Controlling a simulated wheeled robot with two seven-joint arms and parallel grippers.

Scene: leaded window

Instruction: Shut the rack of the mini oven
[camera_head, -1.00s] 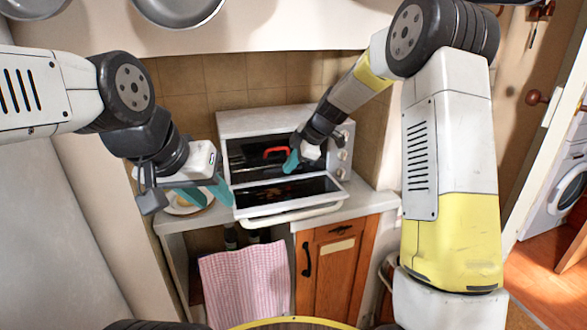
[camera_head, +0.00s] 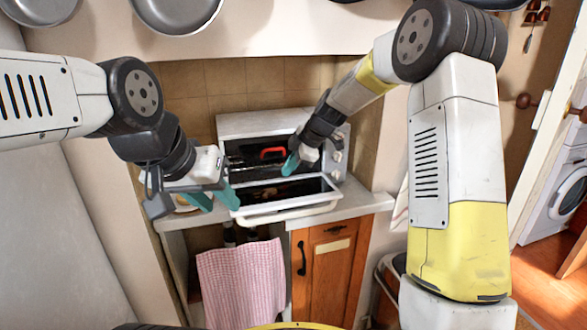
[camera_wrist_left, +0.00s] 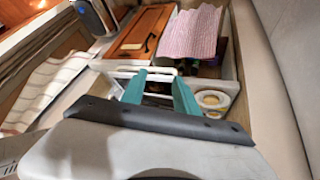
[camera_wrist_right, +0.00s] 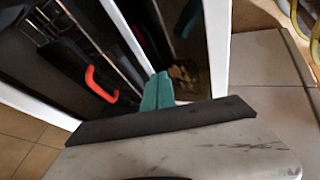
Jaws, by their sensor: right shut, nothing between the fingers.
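The white mini oven (camera_head: 262,124) stands on the counter with its door (camera_head: 285,211) folded down in front. Inside, wire bars of the rack (camera_wrist_right: 62,22) show in the right wrist view; how far out the rack sits is unclear. A red handle (camera_head: 273,153) shows in the cavity and in the right wrist view (camera_wrist_right: 100,83). My right gripper (camera_head: 290,164) is shut and empty in front of the opening, right of the red handle. My left gripper (camera_head: 218,199) is open and empty beside the door's left front corner; its fingers also show in the left wrist view (camera_wrist_left: 160,85).
A plate with food (camera_wrist_left: 212,100) lies on the counter (camera_head: 352,203) near my left gripper. A pink checked towel (camera_head: 241,280) hangs below, beside a wooden cabinet door (camera_head: 325,272). Pans (camera_head: 178,14) hang above. Tiled walls close in the niche around the oven.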

